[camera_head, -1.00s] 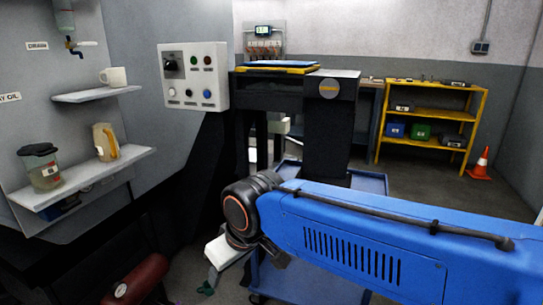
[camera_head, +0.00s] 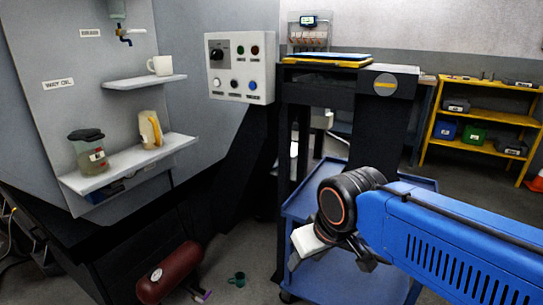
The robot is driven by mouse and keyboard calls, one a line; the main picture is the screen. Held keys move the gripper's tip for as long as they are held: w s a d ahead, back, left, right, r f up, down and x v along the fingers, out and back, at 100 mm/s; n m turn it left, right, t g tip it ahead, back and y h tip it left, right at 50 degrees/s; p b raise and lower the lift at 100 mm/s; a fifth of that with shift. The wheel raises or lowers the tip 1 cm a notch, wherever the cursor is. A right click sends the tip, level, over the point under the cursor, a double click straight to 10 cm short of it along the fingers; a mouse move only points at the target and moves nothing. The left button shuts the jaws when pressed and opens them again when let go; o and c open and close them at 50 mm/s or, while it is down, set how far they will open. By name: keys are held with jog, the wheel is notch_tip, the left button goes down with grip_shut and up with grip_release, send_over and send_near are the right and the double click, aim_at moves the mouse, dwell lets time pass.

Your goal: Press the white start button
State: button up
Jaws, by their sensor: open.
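The light grey control panel (camera_head: 262,91) is on the machine at upper middle. It has a black knob, a green and a red lamp on top. Its lower row holds a white button (camera_head: 217,83), a grey-looking one (camera_head: 234,84) and a blue one (camera_head: 252,85); the labels are too small to read. My gripper (camera_head: 337,252) hangs below the black wrist of my blue arm, right of and below the panel, well apart from it. Its jaws are partly hidden by the wrist and hard to make out; nothing shows held.
Left of the panel, a shelf (camera_head: 118,168) holds a jug (camera_head: 88,152) and a yellowish container (camera_head: 149,130); a white mug (camera_head: 160,65) stands above. A blue cart (camera_head: 297,205) lies behind my arm. A red tank (camera_head: 170,272) and green cup (camera_head: 237,279) are on the floor.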

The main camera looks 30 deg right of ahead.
grip_shut()
dwell(1.5)
